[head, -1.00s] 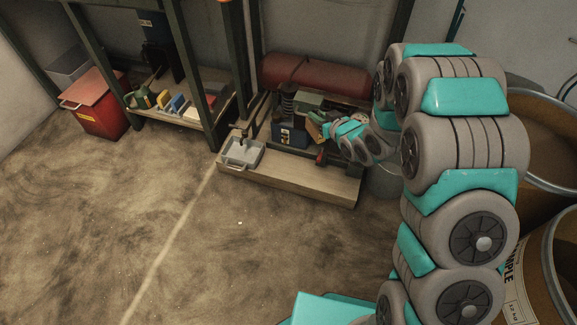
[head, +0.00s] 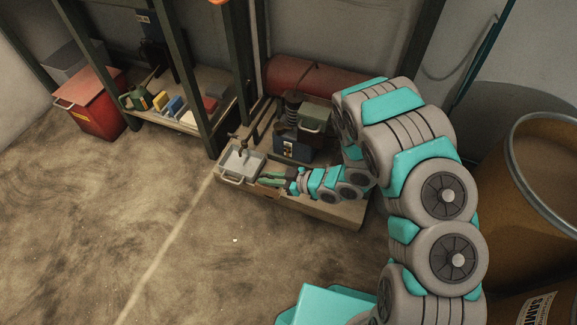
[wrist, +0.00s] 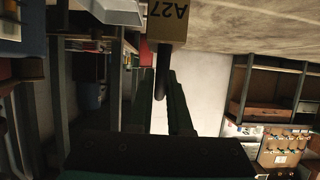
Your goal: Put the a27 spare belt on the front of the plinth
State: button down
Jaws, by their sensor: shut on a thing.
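My gripper (head: 274,177) is low over the front left part of the pale plinth (head: 335,212), just right of the grey tray. Its dark green fingers (wrist: 163,88) are shut on the a27 spare belt, a dark strap (wrist: 161,82) with a tan card tag (wrist: 173,22) marked A27. The tag reads upside down in the wrist view. In the head view a small brown piece of the belt's card (head: 268,191) shows at the fingertips near the plinth's front edge. I cannot tell whether it touches the plinth. Most of the belt is hidden.
The grey tray (head: 230,180) fills the plinth's left end. A blue box (head: 292,149), dark spring (head: 293,108) and green box (head: 318,114) stand behind the gripper, before a red tank (head: 290,76). Brown drums (head: 535,190) stand right. The floor in front is clear.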

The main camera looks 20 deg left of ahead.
jog(key=w+d+f, duration=0.3)
jog(key=w+f, duration=0.1)
jog(key=w, duration=0.5)
jog(key=shift+w+d+f, duration=0.2)
jog(key=shift+d, duration=0.05)
jog(key=shift+f, duration=0.1)
jog(key=c, duration=0.8)
grip_release()
jog(key=shift+c, duration=0.2)
jog(key=v, duration=1.2)
